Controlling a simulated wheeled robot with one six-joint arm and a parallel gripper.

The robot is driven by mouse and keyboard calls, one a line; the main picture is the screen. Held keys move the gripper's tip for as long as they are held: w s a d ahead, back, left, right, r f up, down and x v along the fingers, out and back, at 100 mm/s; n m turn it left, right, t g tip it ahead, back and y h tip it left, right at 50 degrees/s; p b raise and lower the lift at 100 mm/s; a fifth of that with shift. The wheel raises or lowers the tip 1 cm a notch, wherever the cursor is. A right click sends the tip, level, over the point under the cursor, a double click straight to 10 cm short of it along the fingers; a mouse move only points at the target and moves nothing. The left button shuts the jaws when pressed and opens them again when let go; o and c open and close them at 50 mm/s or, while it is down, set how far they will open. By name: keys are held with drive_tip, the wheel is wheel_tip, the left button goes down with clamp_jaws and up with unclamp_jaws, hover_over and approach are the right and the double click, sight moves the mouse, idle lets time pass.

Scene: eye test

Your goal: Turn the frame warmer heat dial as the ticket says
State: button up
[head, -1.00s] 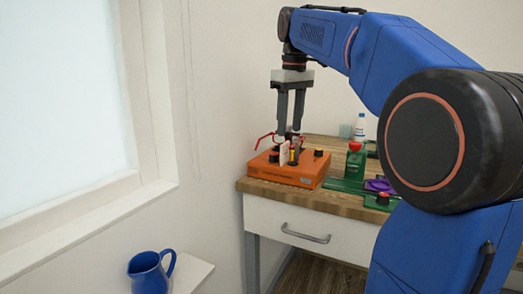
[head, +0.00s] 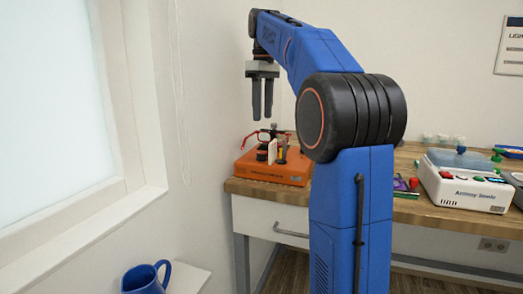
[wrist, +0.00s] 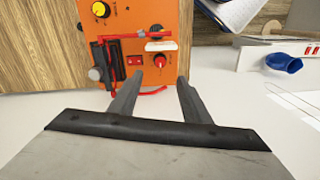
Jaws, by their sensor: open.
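The orange box (head: 268,175), which looks like the frame warmer, sits at the left end of the wooden bench. In the wrist view, its panel (wrist: 172,22) carries a yellow-topped dial (wrist: 101,9), a red-topped dial (wrist: 159,60) and a red switch (wrist: 134,64). Red spectacle frames (wrist: 136,36) lie across the panel beside a dark upright part. I cannot tell which dial sets the heat; the markings are too small. My gripper (head: 262,112) is open and empty above the box, apart from it. In the wrist view its fingertips (wrist: 160,78) point toward the red-topped dial. No readable ticket shows.
A blue jug (head: 146,277) stands on a white ledge at lower left, near the window. A white device (head: 466,190) with coloured buttons stands on the bench at right. A partly cut-off sign (head: 510,45) hangs on the wall. My arm hides the middle of the bench.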

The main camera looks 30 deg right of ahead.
sight(262, 153)
drive_tip(key=f, duration=1.3)
drive_tip(key=shift+s+a, duration=0.1)
drive_tip(key=shift+a, duration=0.1)
drive_tip(key=c, duration=1)
